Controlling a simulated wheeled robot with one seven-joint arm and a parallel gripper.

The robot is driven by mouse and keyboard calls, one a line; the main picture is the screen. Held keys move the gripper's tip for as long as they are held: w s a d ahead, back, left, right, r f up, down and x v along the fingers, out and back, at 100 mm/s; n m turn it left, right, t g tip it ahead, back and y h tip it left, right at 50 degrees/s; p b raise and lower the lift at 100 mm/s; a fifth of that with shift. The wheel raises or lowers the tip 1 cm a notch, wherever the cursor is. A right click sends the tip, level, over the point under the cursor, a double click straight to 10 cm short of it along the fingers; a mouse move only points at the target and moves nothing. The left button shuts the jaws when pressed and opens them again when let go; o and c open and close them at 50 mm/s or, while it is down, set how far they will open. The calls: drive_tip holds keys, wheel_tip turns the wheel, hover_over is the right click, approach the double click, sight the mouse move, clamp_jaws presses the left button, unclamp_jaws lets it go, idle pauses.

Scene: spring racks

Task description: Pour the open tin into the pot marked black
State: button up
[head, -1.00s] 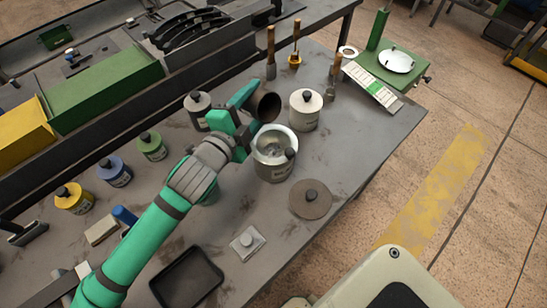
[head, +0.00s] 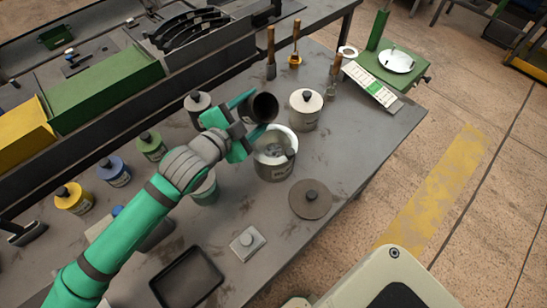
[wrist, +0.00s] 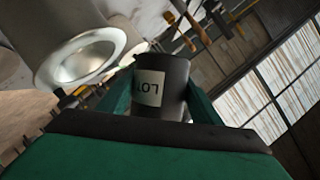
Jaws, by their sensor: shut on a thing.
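My gripper (head: 250,112) is shut on a dark open tin (head: 264,107). The tin is tilted, with its dark mouth toward the head camera's lower right, above the far rim of an open pot (head: 268,173). The pot has a shiny inside with some grey in it and a dark label too small to read surely. In the wrist view the tin (wrist: 176,88) shows a pale label with "LOT" upside down between the green fingers. A wide pot mouth with a bright inside (wrist: 85,62) is at its left. I cannot see anything flowing from the tin.
A loose round lid (head: 310,200) lies in front of the open pot. A green pot (head: 205,190) is partly behind my arm. A black tray (head: 187,278) lies nearer.

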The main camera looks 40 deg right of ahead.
drive_tip(key=shift+f+n+g, duration=0.4)
drive_tip(key=shift+n, duration=0.1)
drive_tip(key=shift+s+f+n+g, duration=0.2)
drive_tip(key=shift+f+n+g, duration=0.2)
drive_tip(key=shift+n, duration=0.2)
drive_tip(key=shift+s+f+n+g, duration=0.15)
drive_tip(key=shift+f+n+g, duration=0.15)
drive_tip(key=shift+f+n, duration=0.25)
drive_tip(key=shift+s+d+r, duration=0.1)
drive_tip(key=shift+s, duration=0.05)
drive_tip(key=shift+s+f+n+g, duration=0.2)
drive_tip(key=shift+f+n+g, duration=0.25)
drive_tip(key=shift+n, duration=0.2)
drive_tip(key=shift+r, duration=0.1)
drive_tip(key=shift+w+r+n+g, duration=0.1)
drive_tip(key=shift+r+n+g, duration=0.2)
drive_tip(key=shift+r, duration=0.6)
drive_tip(key=shift+r+n+g, duration=0.25)
drive_tip(key=shift+r+n, duration=0.05)
drive_tip(key=shift+r, duration=1.25)
